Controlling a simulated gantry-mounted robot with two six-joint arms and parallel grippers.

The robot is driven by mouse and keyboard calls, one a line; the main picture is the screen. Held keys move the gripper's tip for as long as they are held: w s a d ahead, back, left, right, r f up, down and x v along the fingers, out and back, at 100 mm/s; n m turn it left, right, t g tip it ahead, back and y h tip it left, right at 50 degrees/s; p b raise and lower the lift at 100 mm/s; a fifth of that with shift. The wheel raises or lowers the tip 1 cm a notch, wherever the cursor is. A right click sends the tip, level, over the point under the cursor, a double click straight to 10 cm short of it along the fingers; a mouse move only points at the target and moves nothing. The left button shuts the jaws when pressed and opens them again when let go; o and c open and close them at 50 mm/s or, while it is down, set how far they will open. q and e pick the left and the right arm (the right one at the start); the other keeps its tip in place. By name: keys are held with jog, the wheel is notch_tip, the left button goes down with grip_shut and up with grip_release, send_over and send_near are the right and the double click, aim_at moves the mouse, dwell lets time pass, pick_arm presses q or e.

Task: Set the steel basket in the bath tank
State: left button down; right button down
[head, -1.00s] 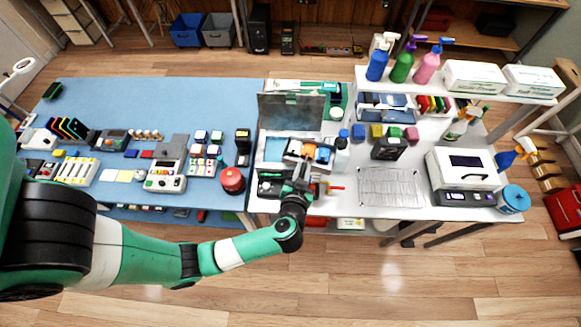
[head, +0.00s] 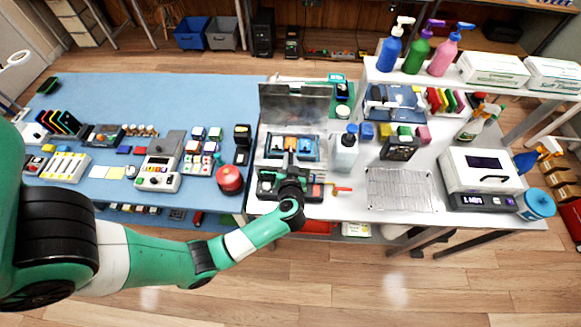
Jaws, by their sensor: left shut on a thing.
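The bath tank (head: 265,162) stands at the left end of the white bench, with its steel lid (head: 295,103) raised behind it. The steel basket (head: 314,150), with blue and orange pieces in it, is over the tank's opening. I cannot tell whether it is still above the rim or down inside. My left gripper (head: 290,163) is shut on the basket's near side, and my wrist hides part of the basket and the tank front. My right gripper is not in view.
A white bottle (head: 344,150) stands close to the right of the tank. A red-handled tool (head: 340,189) lies in front of it. A wire rack (head: 400,190) and a white machine (head: 482,170) are further right. Spray bottles stand on the raised shelf (head: 440,84).

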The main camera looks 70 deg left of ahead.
pick_arm(q)
notch_tip(320, 180, down, 4)
jog(key=shift+r+b, duration=0.25)
jog(key=shift+b, duration=0.75)
jog(key=shift+f, duration=0.2)
jog(key=shift+f, duration=0.4)
jog(key=c, duration=0.8)
grip_release()
